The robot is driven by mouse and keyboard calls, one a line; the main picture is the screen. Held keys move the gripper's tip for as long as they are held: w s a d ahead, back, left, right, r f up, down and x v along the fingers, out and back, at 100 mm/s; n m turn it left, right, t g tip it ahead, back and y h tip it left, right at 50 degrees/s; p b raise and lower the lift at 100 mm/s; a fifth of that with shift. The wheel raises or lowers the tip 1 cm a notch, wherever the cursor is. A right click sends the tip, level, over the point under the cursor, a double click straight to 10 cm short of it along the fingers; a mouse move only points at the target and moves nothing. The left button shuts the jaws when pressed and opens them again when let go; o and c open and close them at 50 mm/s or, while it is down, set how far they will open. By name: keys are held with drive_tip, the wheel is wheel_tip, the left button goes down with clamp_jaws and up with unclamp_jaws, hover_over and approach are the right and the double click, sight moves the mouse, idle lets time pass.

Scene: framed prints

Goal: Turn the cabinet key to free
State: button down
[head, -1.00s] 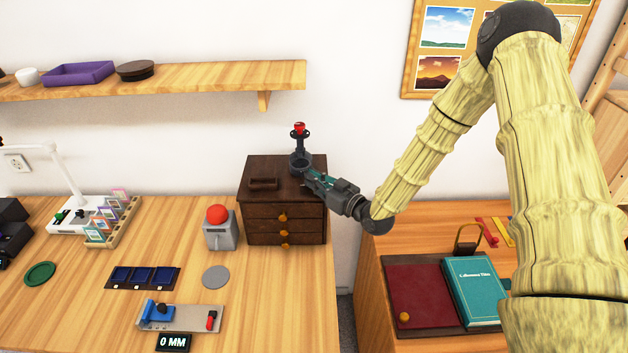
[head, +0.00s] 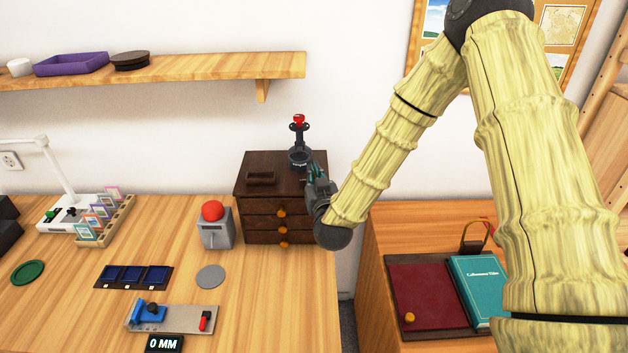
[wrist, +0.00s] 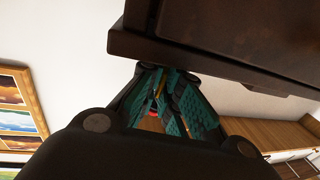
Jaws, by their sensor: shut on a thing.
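The dark brown cabinet (head: 262,205) with round orange knobs stands at the right end of the desk. My gripper (head: 311,172) is at the upper part of its right side. In the wrist view, the teal fingers (wrist: 163,105) are close together under the overhanging dark edge of the cabinet (wrist: 200,60). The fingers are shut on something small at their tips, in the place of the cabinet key. The key itself is mostly hidden by the fingers, so its angle cannot be told. A small red patch shows between the fingertips.
The second desk (head: 376,320) with a teal book (head: 478,290) lies right, across a gap.

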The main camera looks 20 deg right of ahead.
drive_tip(key=m+g+h+b, duration=0.1)
drive_tip(key=m+h, duration=0.2)
drive_tip(key=h, duration=0.1)
drive_tip(key=m+g+h+b, duration=0.1)
drive_tip(key=m+g+h, duration=0.1)
drive_tip(key=h, duration=0.3)
drive_tip(key=shift+a+m+g, duration=0.1)
drive_tip(key=shift+m+g, duration=0.2)
drive_tip(key=shift+m, duration=0.3)
drive_tip(key=shift+r+m+g+h+b, duration=0.1)
drive_tip(key=shift+m+g+h+b, duration=0.55)
drive_tip(key=shift+m+g+h, duration=1.9)
drive_tip(key=shift+g, duration=0.45)
drive_tip(key=c, duration=1.7)
unclamp_jaws()
drive_tip(key=shift+o, duration=0.2)
drive_tip(key=v, duration=1.1)
drive_tip(key=shift+s+a, duration=0.25)
drive_tip(key=shift+a, duration=0.1)
